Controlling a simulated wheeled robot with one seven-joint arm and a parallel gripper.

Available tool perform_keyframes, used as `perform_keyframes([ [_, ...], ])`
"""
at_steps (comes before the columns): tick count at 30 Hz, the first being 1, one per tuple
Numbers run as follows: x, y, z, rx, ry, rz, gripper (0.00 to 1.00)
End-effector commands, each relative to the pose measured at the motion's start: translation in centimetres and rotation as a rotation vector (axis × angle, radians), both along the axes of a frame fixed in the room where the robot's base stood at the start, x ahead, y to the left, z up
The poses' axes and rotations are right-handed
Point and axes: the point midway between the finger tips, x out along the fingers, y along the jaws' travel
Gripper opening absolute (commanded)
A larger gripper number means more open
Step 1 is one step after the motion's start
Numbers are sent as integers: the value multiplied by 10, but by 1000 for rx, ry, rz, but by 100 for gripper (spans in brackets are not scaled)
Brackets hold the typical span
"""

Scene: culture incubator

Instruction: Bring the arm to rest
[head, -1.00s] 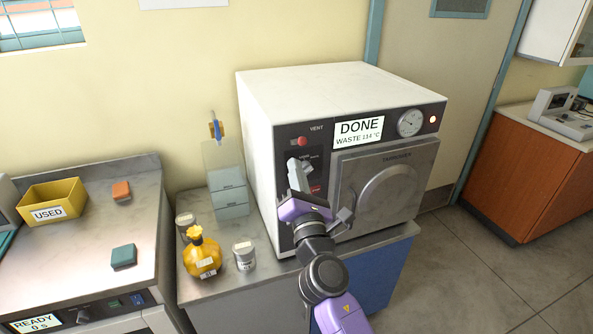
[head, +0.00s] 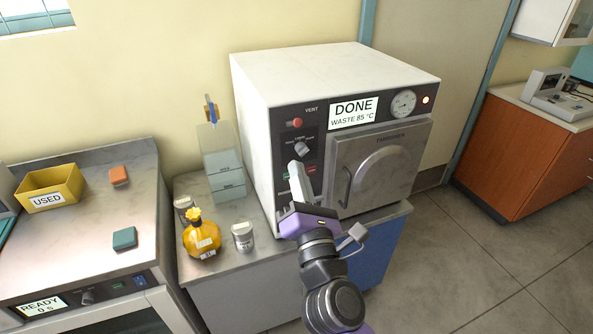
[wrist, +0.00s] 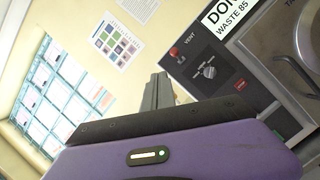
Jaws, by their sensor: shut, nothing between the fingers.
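My gripper (head: 298,173) is shut and empty, in front of the autoclave's left control panel in the head view. Its fingers point up, just below the dark knob (head: 302,149). In the wrist view the shut fingers (wrist: 158,92) stand up in the middle, with the panel to their right. The autoclave (head: 330,80) is a white box whose display (head: 353,113) reads DONE, WASTE 85 °C. Its grey door (head: 385,165) looks closed. I cannot tell whether the fingers touch the panel.
A yellow-orange bottle (head: 201,238), a small jar (head: 243,237) and a clear rack (head: 222,160) stand left of the autoclave. Farther left are a yellow USED bin (head: 50,189), an orange block (head: 119,176) and a teal block (head: 124,239). Open floor (head: 480,250) lies to the right.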

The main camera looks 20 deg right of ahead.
Motion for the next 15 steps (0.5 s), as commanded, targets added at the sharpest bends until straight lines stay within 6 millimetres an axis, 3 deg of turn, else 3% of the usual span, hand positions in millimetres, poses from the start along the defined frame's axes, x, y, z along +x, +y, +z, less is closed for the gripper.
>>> perform_keyframes([
  [11, 0, 0, 0, 8, -1, 3, 0],
  [15, 1, 3, 1, 97, -17, 47, 0],
])
